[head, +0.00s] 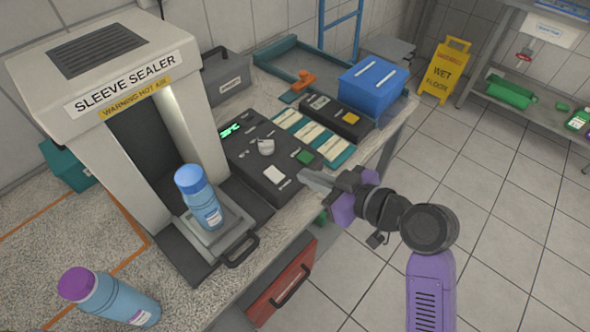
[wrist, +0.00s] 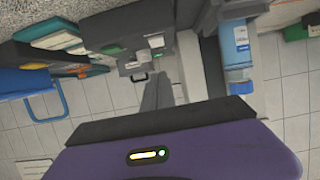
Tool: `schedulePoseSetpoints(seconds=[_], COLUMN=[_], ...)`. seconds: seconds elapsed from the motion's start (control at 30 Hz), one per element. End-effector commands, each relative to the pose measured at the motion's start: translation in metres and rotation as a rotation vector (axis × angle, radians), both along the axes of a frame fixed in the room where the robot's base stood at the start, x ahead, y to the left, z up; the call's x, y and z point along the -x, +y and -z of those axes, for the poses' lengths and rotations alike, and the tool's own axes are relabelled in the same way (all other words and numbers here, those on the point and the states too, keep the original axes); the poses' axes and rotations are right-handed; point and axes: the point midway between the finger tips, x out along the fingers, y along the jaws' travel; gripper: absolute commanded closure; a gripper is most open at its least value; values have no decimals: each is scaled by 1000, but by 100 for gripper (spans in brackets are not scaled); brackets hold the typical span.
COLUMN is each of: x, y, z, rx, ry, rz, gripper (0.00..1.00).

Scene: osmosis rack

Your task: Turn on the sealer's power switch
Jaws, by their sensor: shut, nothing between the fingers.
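The sleeve sealer (head: 120,75) stands at the left in the head view as a grey arch. Its dark control panel (head: 240,152) lies beside it, with a green lit display (head: 229,130), a pale round knob (head: 265,146), a green square button (head: 305,157) and a white square piece (head: 277,175). I cannot tell which part is the power switch. My gripper (head: 308,180) is shut and empty, at the panel's near right edge. In the wrist view the shut fingers (wrist: 158,92) point toward the panel (wrist: 130,60); I cannot tell whether they touch it.
A blue-capped bottle (head: 197,195) stands on the sealer's tray; a purple-capped bottle (head: 105,295) is at lower left. Beyond the panel are a label tray (head: 340,157), a dark box with a yellow button (head: 350,118) and a blue bin (head: 372,90).

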Motion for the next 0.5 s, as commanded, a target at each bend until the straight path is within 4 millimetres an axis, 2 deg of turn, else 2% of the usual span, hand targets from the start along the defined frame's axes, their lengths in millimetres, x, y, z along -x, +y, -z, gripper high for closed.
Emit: schedulePoseSetpoints(seconds=[0.2,0.5], x=[17,21], y=[-21,-25], z=[-2,-4], rx=[0,0], ry=[0,0], rz=[0,-1], gripper=[100,100])
